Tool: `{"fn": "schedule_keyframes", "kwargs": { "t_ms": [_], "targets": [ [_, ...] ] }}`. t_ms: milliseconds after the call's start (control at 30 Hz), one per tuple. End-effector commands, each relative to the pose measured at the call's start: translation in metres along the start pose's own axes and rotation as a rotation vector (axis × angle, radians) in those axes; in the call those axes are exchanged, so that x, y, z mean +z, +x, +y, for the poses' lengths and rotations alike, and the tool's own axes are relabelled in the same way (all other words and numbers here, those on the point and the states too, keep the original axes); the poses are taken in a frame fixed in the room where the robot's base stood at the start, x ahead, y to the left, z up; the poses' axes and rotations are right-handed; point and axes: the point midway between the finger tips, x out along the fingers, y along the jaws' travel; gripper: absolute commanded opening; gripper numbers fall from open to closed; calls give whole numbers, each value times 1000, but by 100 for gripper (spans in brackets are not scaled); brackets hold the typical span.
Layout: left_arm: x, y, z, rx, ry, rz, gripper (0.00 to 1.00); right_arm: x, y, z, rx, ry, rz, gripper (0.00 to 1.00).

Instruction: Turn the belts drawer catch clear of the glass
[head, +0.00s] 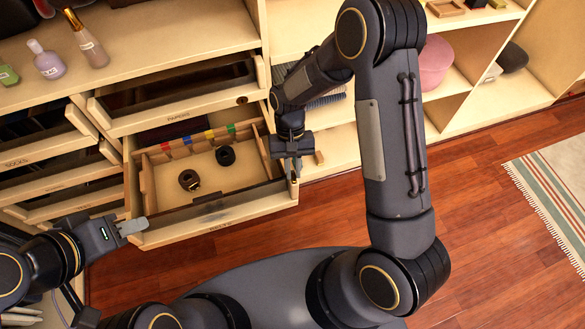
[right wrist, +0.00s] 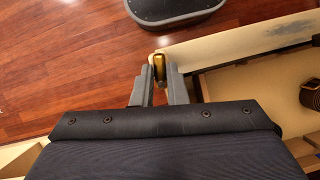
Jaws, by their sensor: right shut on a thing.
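The belts drawer (head: 218,225) stands pulled open in the head view, with two dark rolled belts (head: 189,180) (head: 225,155) inside. Its dark glass pane (head: 212,209) is set in the wooden front. My right gripper (head: 294,176) is at the front's right end, and its fingers mostly hide the catch there. In the right wrist view, a brass catch (right wrist: 159,68) sits between the fingertips, which are shut on it; its exact turn against the glass is hard to tell. My left gripper (head: 132,227) is beside the front's left corner, with nothing seen in it; its finger gap is unclear.
A partly open drawer (head: 180,118) with a round catch (head: 242,99) is above. Other drawers (head: 45,150) stick out at left. Bottles (head: 89,45) stand on the top. A pink pouf (head: 435,62) is on the shelf at right.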

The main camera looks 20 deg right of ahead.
Motion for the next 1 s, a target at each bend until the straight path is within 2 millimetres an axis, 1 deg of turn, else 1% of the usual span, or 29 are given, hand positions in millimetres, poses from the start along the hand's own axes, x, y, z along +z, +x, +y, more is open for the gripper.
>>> {"fn": "schedule_keyframes", "kwargs": {
  "t_ms": [200,400,967,1000],
  "targets": [
    [1,3,-1,0,0,0,36,0,0,0,47,-113,2,0],
    [2,4,-2,0,0,0,36,0,0,1,71,-171,1,0],
    [2,4,-2,0,0,0,36,0,-1,1,81,-196,1,0],
    [2,4,-2,0,0,0,36,0,-1,1,81,-195,1,18]
  ]
}}
